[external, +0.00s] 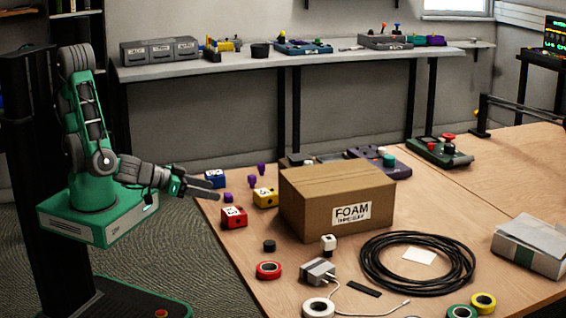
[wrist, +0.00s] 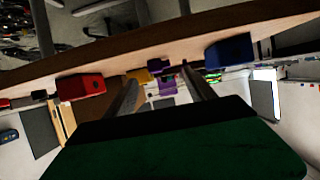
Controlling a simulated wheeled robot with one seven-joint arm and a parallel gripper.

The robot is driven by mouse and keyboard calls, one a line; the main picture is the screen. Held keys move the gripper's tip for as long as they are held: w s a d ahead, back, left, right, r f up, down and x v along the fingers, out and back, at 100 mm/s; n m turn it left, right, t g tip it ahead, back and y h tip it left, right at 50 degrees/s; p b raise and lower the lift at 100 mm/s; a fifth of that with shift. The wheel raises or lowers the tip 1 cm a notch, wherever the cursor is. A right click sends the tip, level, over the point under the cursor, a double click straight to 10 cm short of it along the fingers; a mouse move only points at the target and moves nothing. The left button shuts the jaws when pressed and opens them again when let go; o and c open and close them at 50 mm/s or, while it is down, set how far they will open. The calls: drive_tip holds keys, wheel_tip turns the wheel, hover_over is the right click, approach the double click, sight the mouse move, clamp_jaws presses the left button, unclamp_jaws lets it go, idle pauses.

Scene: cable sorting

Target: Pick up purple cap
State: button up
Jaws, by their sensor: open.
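Three small purple pieces lie near the table's left edge in the external view: a cap-like piece (external: 228,197) nearest my gripper, one (external: 252,181) farther back, and one (external: 260,168) behind it. I cannot tell which is the purple cap. My gripper (external: 215,190) is open and empty, at the table's left edge, with its fingers pointing right toward the pieces. In the wrist view, a purple piece (wrist: 167,88) shows between the two fingers, apart from them, with more purple behind it. That view looks upside down.
A red block (external: 234,217), a blue block (external: 214,178) and a yellow block (external: 265,198) stand close around the purple pieces. A large cardboard box (external: 337,200) blocks the right. A black cable coil (external: 417,264) and tape rolls lie toward the front.

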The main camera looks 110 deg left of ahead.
sight(223, 201)
drive_tip(key=x, duration=0.5)
drive_tip(key=shift+r, duration=0.1)
drive_tip(key=shift+c, duration=0.3)
clamp_jaws()
